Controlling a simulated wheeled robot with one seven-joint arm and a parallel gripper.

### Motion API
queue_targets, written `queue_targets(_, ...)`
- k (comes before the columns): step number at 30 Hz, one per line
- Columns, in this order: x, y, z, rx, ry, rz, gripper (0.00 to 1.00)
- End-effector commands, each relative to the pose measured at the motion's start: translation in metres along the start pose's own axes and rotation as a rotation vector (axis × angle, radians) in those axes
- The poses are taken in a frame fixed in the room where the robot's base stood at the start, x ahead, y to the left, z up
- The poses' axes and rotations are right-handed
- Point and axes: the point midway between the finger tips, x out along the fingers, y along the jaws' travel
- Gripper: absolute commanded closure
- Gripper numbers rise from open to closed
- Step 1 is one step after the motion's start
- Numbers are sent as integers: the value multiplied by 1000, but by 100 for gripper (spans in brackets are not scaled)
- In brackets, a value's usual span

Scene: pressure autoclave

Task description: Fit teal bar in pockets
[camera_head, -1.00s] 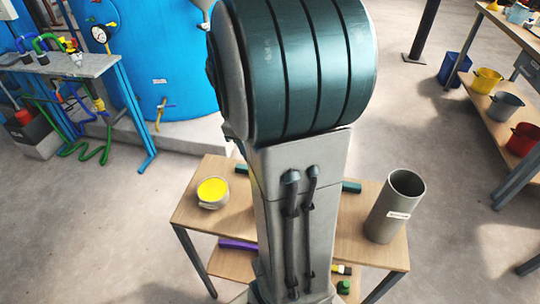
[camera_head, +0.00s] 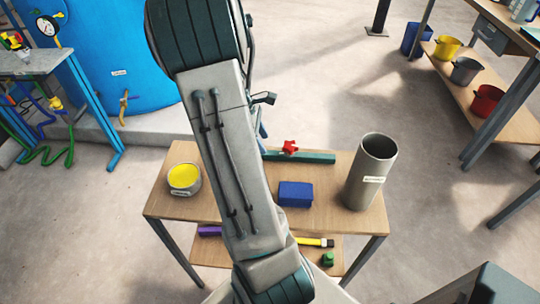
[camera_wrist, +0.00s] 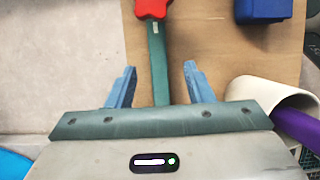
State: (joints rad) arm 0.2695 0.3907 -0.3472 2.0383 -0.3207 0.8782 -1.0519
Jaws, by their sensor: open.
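The teal bar (camera_head: 312,157) lies along the back edge of the wooden table (camera_head: 325,215); its left part is hidden behind my arm in the head view. In the wrist view the teal bar (camera_wrist: 158,75) runs lengthwise between the two blue fingers of my gripper (camera_wrist: 158,72). The fingers are open, with a gap on both sides of the bar. A red star-shaped piece (camera_wrist: 153,8) covers the bar's far part; it also shows in the head view (camera_head: 290,147). I cannot make out any pockets.
A blue block (camera_head: 295,194) sits mid-table, and a tall grey tube (camera_head: 368,175) stands on the right. A yellow-filled pot (camera_head: 184,180) is on the left. A large blue tank (camera_head: 110,60) is behind. The lower shelf holds a purple bar (camera_head: 209,231).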

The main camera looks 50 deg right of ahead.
Motion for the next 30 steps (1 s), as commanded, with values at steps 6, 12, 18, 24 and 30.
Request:
queue_targets(6, 22, 1, 4, 3, -2, -4, 53)
queue_targets(12, 49, 3, 7, 0, -1, -2, 53)
queue_targets(18, 55, 3, 7, 1, 0, 0, 53)
queue_targets(24, 55, 3, 7, 1, 0, 0, 75)
queue_targets(30, 54, 3, 7, 1, 1, 1, 100)
